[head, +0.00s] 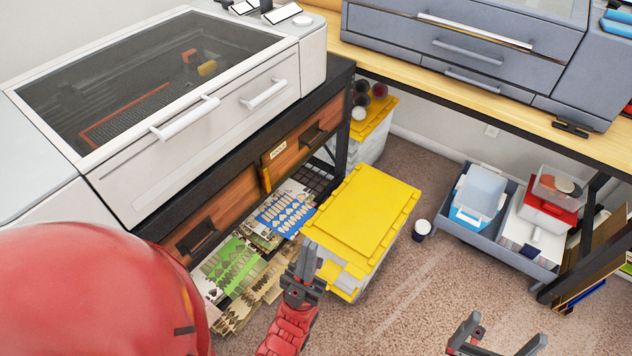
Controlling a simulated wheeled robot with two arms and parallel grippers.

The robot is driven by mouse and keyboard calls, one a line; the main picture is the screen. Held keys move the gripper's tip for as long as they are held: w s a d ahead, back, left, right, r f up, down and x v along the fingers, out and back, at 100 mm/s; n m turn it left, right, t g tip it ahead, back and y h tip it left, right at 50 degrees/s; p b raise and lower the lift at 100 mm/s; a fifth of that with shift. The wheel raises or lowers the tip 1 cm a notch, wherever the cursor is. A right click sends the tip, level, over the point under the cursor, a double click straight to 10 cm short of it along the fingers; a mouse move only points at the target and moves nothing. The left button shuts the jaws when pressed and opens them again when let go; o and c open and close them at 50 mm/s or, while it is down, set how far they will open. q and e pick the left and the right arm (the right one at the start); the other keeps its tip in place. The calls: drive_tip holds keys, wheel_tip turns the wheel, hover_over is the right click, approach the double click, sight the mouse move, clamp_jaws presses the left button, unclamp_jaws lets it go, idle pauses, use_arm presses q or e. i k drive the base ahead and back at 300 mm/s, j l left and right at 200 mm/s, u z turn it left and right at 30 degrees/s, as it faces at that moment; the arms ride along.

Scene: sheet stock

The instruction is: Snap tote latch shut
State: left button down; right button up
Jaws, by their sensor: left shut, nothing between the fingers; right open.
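The tote (365,215) stands on the carpet in the middle, with a yellow lid over a pale grey body. Its lid lies on top and looks closed. Yellow parts show on its near end (343,278), but I cannot tell the latch's position. My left gripper (306,246) is shut and empty. It is upright at the tote's near left corner and hides part of that end; I cannot tell if it touches. My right gripper (503,335) is open and empty at the bottom edge, right of the tote and apart from it.
A second yellow-lidded tote (372,128) stands behind, with dark rolls on it. A dark-framed bench with a white machine (165,95) is at left, above stacked cut sheets (240,265). A grey bin (490,225) and small cup (421,229) stand right. Carpet at lower right is free.

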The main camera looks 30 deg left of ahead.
sight(330, 270)
drive_tip(key=k+l+u, duration=0.1)
drive_tip(key=k+u, duration=0.45)
drive_tip(key=u, duration=0.15)
drive_tip(key=i+l, duration=0.1)
drive_tip(key=l, duration=0.3)
drive_tip(key=i+l, duration=0.1)
drive_tip(key=l, duration=0.25)
